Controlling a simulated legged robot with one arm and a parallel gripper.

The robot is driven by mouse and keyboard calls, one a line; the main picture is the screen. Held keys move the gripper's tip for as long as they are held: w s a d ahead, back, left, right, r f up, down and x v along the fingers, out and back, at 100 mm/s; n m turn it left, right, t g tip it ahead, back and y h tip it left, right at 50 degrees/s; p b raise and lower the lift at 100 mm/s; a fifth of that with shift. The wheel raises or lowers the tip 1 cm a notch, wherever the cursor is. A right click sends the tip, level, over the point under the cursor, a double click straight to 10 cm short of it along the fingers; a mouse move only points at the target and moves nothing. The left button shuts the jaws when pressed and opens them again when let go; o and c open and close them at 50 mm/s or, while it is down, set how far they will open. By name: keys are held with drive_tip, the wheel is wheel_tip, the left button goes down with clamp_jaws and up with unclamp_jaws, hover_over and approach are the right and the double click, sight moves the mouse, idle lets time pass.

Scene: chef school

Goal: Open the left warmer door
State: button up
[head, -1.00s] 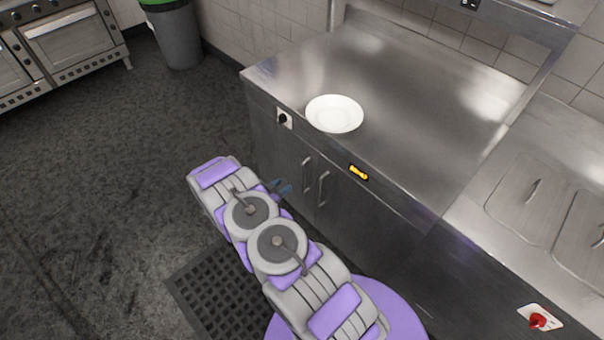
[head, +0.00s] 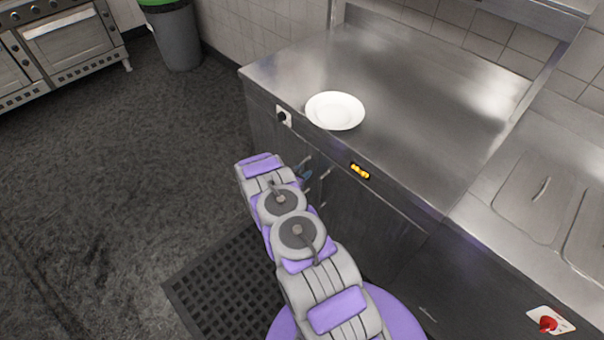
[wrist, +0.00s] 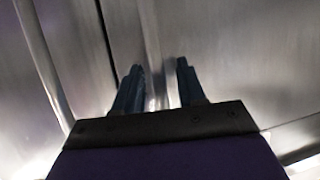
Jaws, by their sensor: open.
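The warmer is a steel cabinet under the counter, with two doors side by side. The left door (head: 268,138) looks shut and is partly hidden by my arm. Its handle (head: 308,159) shows only in part beside my fingers. The right door (head: 365,215) also looks shut, with a slim upright handle (head: 325,182). My gripper (head: 306,174) is open, its blue fingers close to the handles at the door front. In the wrist view, my open fingers (wrist: 160,68) point at the steel front. A bright upright strip shows between them; I cannot tell whether it is the handle or whether they touch it.
A white plate (head: 335,110) lies on the steel counter (head: 420,95) above. A floor grate (head: 215,290) lies beside my base. The floor to the left is clear.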

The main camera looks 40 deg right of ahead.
drive_tip(key=shift+c, duration=0.4)
clamp_jaws()
